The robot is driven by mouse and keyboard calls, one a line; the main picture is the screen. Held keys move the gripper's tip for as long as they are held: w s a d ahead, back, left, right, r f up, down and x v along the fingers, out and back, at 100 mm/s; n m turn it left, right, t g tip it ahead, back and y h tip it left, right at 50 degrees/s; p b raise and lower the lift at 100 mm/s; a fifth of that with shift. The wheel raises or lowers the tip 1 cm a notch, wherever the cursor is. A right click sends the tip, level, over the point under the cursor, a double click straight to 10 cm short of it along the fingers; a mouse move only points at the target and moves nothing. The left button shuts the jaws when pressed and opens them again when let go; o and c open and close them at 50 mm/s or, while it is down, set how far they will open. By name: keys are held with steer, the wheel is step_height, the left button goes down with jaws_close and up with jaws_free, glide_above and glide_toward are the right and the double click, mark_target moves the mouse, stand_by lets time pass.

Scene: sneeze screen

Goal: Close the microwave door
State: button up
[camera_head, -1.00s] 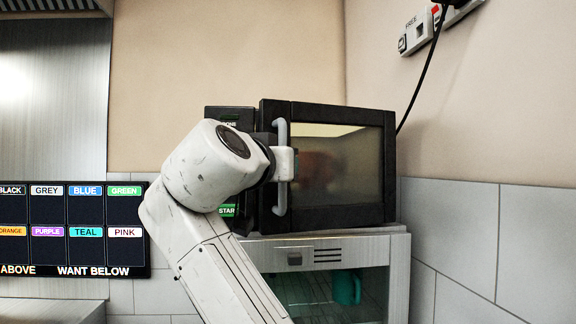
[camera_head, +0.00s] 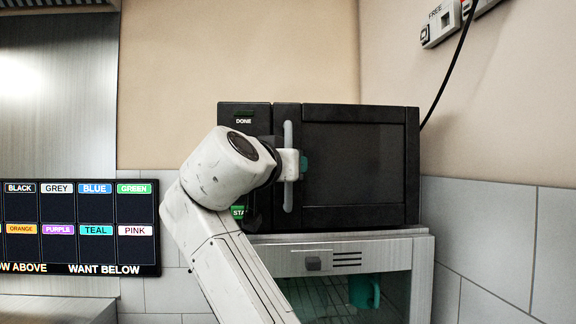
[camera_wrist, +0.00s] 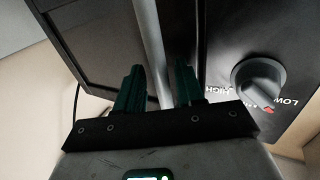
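The black microwave (camera_head: 412,165) stands on a metal cabinet. Its dark windowed door (camera_head: 354,163) looks flush with the body in the head view, and the door also shows in the wrist view (camera_wrist: 95,40). The grey vertical handle (camera_head: 288,205) is at the door's left edge. My gripper (camera_head: 297,164) is at the handle's middle. In the wrist view, the handle (camera_wrist: 148,30) passes between the two teal fingers of my gripper (camera_wrist: 158,82), with small gaps on both sides. The fingers are apart. My arm hides part of the control panel (camera_head: 244,115).
A dark knob (camera_wrist: 258,80) marked LOW and HIGH sits on the panel beside the right finger. A teal mug (camera_head: 364,291) is inside the metal cabinet (camera_head: 400,260) below. A colour-label board (camera_head: 80,228) is at left. A black cable (camera_head: 447,82) hangs at right.

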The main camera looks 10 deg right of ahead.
steer(key=b+v, duration=0.3)
steer(key=v, duration=0.7)
steer(key=shift+s+a, duration=0.25)
steer(key=shift+s, duration=0.05)
steer(key=shift+f, duration=0.15)
steer(key=d+f+n+g+y, duration=0.1)
steer(key=d+f+g, duration=0.15)
steer(key=f, duration=0.95)
steer(key=d+f+n+g+y, duration=0.15)
steer(key=d+f, duration=0.25)
steer(key=f, duration=0.9)
steer(key=d+f+n+g+y, duration=0.2)
steer(key=d+f, duration=0.1)
steer(key=f, duration=0.9)
steer(key=s+d+f+g+y, duration=0.15)
steer(key=s+d+f, duration=0.35)
steer(key=s+f, duration=0.5)
steer(key=s+d+f+g+y, duration=0.1)
steer(key=s+d+f+g, duration=0.45)
steer(key=f, duration=0.95)
steer(key=s+d+f+y, duration=0.1)
steer(key=s+f, duration=0.3)
steer(key=s, duration=0.8)
steer(key=s+d+f+n+g+y, duration=0.1)
steer(key=s+f, duration=0.3)
steer(key=s, duration=0.8)
steer(key=shift+s+d+f, duration=0.15)
steer(key=shift+d+f, duration=0.25)
steer(key=shift+d, duration=0.05)
